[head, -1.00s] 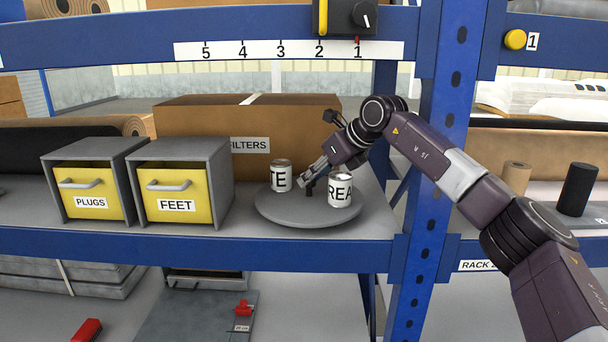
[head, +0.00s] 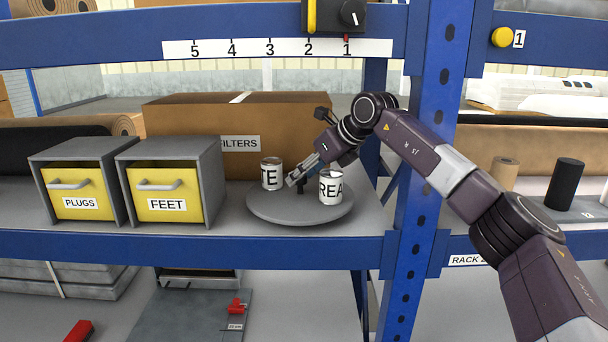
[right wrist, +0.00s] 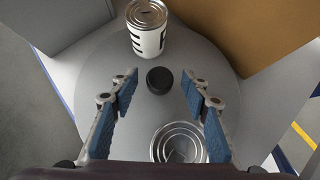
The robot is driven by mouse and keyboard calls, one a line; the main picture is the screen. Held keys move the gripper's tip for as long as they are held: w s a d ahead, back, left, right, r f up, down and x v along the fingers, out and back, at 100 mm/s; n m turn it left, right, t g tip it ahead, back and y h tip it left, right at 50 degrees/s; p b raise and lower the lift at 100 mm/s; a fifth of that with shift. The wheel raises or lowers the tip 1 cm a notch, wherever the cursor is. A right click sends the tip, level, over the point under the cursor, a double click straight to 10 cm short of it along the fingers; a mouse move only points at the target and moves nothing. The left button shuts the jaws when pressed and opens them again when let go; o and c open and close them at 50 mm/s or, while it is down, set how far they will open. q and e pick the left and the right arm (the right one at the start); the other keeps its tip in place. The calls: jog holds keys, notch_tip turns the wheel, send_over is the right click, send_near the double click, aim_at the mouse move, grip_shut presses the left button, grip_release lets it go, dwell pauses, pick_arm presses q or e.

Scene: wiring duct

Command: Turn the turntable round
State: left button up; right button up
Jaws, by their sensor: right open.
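The grey round turntable (head: 270,212) sits on the shelf and bears two white cans. A dark upright peg (right wrist: 159,80) stands at the turntable's middle. My right gripper (head: 293,181) is low over the turntable between the cans. In the right wrist view its two fingers (right wrist: 157,88) are spread apart and empty, with the peg showing between their tips, apart from both. One can (right wrist: 147,28) is beyond the fingertips; the other (right wrist: 179,145) is between the fingers' bases. My left gripper is not in view.
A brown FILTERS box (head: 185,120) stands close behind the turntable. Grey bins with yellow FEET (head: 168,190) and PLUGS (head: 78,190) drawers stand to its left. A blue rack post (head: 420,150) rises on the right, with my right arm passing across it.

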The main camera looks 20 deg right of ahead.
aim_at(321, 173)
jog(key=v, duration=0.7)
jog(key=shift+s+d+r, duration=0.1)
jog(key=shift+s, duration=0.05)
